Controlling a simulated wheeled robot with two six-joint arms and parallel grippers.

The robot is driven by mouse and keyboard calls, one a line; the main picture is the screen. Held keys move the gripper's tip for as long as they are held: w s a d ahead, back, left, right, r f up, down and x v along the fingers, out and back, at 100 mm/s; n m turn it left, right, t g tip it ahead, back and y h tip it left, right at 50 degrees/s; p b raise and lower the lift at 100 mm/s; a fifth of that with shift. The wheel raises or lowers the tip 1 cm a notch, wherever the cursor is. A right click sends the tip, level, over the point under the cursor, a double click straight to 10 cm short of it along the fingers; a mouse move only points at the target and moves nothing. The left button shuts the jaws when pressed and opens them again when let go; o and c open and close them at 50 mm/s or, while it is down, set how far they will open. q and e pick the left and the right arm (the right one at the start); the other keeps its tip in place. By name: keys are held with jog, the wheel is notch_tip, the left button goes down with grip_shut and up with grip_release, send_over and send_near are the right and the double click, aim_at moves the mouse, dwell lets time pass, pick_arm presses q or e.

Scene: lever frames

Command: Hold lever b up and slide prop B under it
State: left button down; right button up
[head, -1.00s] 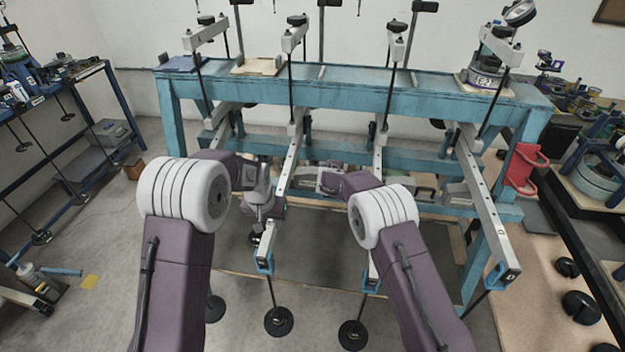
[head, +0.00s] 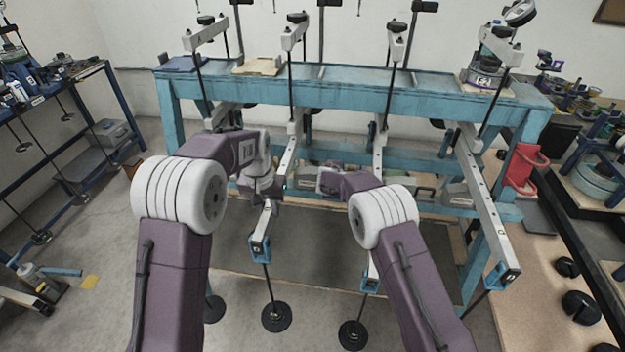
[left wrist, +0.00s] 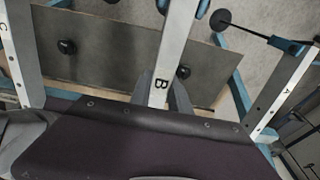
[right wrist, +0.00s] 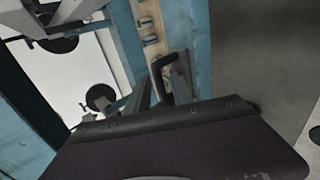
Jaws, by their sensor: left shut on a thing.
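Lever b (head: 262,228) is a long pale bar running from the blue frame towards me, with a blue end piece and a hanging weight. My left gripper (head: 277,190) is shut on it partway along. The left wrist view shows the bar, marked B (left wrist: 170,50), between the grey fingers. My right gripper (head: 319,181) is low, to the right of lever b; its tips are hard to see from the head. In the right wrist view its grey fingers (right wrist: 163,92) look apart, near a black handle (right wrist: 174,62). I cannot tell for sure whether this handle is on prop B.
Levers on both sides of lever b narrow the room; the lever marked D (head: 490,215) is at the right. A grey block (head: 457,195) sits beneath it. A hanging weight (head: 276,316) is under lever b's end. A red holder (head: 524,168) is on the frame's right side.

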pick_arm(q)
jog(key=shift+r+g, duration=0.3)
jog(key=shift+r, duration=1.45)
pick_arm(e)
jog(key=shift+d+f, duration=0.1)
pick_arm(q)
jog(key=shift+s+r, duration=0.1)
jog(key=shift+r, duration=0.25)
pick_arm(e)
jog(key=shift+f, duration=0.1)
pick_arm(q)
jog(key=shift+f, duration=0.15)
pick_arm(e)
jog(key=shift+w+f, duration=0.1)
grip_shut()
